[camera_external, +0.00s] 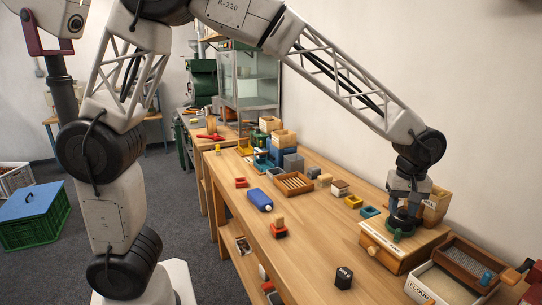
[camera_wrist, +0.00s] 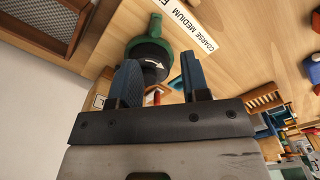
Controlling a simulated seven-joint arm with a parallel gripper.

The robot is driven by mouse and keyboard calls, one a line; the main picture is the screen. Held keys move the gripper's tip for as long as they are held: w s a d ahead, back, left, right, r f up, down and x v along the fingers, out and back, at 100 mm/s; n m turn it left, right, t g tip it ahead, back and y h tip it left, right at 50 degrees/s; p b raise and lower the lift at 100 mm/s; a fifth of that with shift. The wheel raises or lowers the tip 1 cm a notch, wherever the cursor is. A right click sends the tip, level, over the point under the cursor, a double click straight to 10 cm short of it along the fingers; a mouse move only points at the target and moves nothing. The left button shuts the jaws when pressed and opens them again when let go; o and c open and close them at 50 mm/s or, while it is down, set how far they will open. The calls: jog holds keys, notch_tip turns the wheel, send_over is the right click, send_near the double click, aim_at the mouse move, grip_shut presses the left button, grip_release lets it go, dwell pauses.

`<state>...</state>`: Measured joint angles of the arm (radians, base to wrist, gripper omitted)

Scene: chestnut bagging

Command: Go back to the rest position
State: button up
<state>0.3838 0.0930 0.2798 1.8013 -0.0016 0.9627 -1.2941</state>
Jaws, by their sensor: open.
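My gripper (camera_external: 405,208) is at the right end of the workbench, pointing down over a wooden box (camera_external: 385,250) with a label strip. In the wrist view my gripper (camera_wrist: 160,62) is open, with two blue fingers spread apart. A black dial (camera_wrist: 150,56) with a white arrow and a green pointer (camera_wrist: 155,25) lies between and beyond the fingertips. A white label (camera_wrist: 192,24) reading "coarse, medium" is beside the dial. No object is visibly held; I cannot tell whether the fingers touch the dial.
A teal piece (camera_external: 369,211) and a yellow piece (camera_external: 353,202) lie just left of my gripper. A dark weight (camera_external: 344,277) stands at the front edge.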

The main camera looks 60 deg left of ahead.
dwell(0.5)
jog(key=s+a+r+m+t, duration=0.1)
jog(key=s+a+r+m, duration=0.3)
jog(key=s+a, duration=0.5)
jog(key=s+a+r+m, duration=0.1)
jog(key=s+a+r, duration=0.4)
jog(key=s+a, duration=0.35)
jog(key=s+a+f+m, duration=0.1)
jog(key=s+a, duration=0.4)
jog(key=s, duration=0.6)
jog(key=s+a+m+t, duration=0.1)
jog(key=s+a+m, duration=0.3)
jog(key=s, duration=0.6)
jog(key=shift+s+a+f+m+t, duration=0.3)
jog(key=shift+s+a+f, duration=0.05)
jog(key=shift+s+a, duration=0.1)
jog(key=shift+w, duration=0.1)
dwell(2.1)
